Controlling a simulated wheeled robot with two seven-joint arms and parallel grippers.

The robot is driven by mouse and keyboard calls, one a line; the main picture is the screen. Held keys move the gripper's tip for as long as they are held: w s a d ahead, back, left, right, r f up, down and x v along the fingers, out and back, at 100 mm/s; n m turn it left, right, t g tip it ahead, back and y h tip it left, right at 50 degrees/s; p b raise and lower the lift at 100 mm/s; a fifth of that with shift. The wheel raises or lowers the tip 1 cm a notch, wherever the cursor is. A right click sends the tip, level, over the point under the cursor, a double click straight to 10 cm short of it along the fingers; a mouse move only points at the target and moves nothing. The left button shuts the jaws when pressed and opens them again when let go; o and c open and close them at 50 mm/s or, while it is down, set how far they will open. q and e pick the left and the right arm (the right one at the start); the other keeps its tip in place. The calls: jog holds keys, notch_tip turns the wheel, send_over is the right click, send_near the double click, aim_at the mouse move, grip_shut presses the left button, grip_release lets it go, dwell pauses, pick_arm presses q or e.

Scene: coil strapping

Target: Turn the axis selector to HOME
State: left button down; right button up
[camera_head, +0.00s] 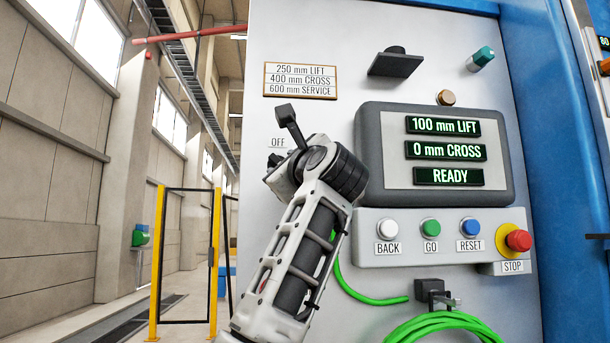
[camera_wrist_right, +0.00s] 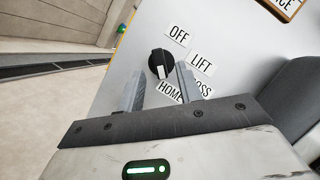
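The axis selector is a black round knob (camera_wrist_right: 160,63) with a white pointer mark, on the pale panel in the right wrist view. The mark faces down toward the HOME label (camera_wrist_right: 170,92). The OFF label (camera_wrist_right: 178,34) and LIFT label (camera_wrist_right: 201,66) sit up and to the right; the CROSS label (camera_wrist_right: 204,89) is partly hidden by a finger. My right gripper (camera_wrist_right: 160,74) is open, with one finger on each side of the knob and gaps visible. How deep they reach is unclear. In the head view my right arm hides the knob. My left gripper is not in view.
The display (camera_head: 445,152) reads 100 mm LIFT, 0 mm CROSS, READY. Below it are the BACK (camera_head: 388,232), GO (camera_head: 430,229) and RESET (camera_head: 470,228) buttons and the red STOP button (camera_head: 518,240). A green cable (camera_head: 440,326) hangs low on the panel.

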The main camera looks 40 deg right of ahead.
jog(key=b+v, duration=0.3)
jog(key=v, duration=1)
jog(key=shift+f, duration=0.15)
jog(key=shift+s+a, duration=0.1)
